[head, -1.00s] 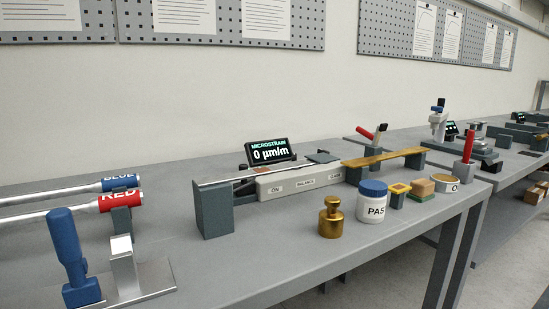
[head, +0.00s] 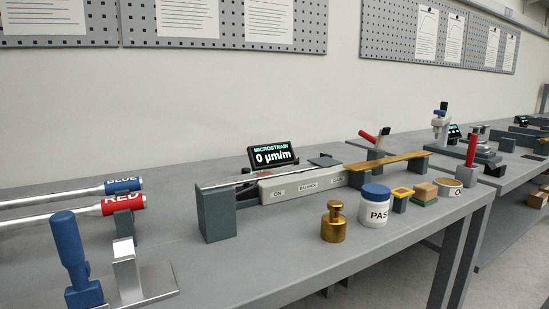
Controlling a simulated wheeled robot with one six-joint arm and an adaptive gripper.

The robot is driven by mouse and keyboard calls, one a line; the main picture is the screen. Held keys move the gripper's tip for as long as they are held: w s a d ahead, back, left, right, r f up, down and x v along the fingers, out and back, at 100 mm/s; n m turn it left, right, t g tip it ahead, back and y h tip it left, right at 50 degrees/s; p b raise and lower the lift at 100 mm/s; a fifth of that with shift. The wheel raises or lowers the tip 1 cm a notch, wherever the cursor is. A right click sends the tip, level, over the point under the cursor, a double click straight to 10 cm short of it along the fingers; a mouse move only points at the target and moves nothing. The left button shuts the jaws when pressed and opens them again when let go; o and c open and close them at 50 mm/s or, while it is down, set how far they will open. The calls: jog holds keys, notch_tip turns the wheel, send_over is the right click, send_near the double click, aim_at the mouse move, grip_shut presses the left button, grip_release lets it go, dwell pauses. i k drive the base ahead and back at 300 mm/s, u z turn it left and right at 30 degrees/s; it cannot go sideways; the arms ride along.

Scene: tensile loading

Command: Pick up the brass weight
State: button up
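The brass weight (head: 334,224) stands upright on the grey bench, near its front edge. It is a gold cylinder with a narrow neck and a round knob on top. Nothing touches it. A white jar with a blue lid (head: 374,208) stands just to its right and slightly behind. My gripper does not show in the head view.
The beam rig (head: 217,214) and a display reading 0 µm/m (head: 272,156) stand behind the weight. A blue-handled clamp (head: 74,250) is at left.

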aim_at(334, 224)
jog(key=u, duration=1)
jog(key=k, duration=0.7)
jog(key=z, duration=0.45)
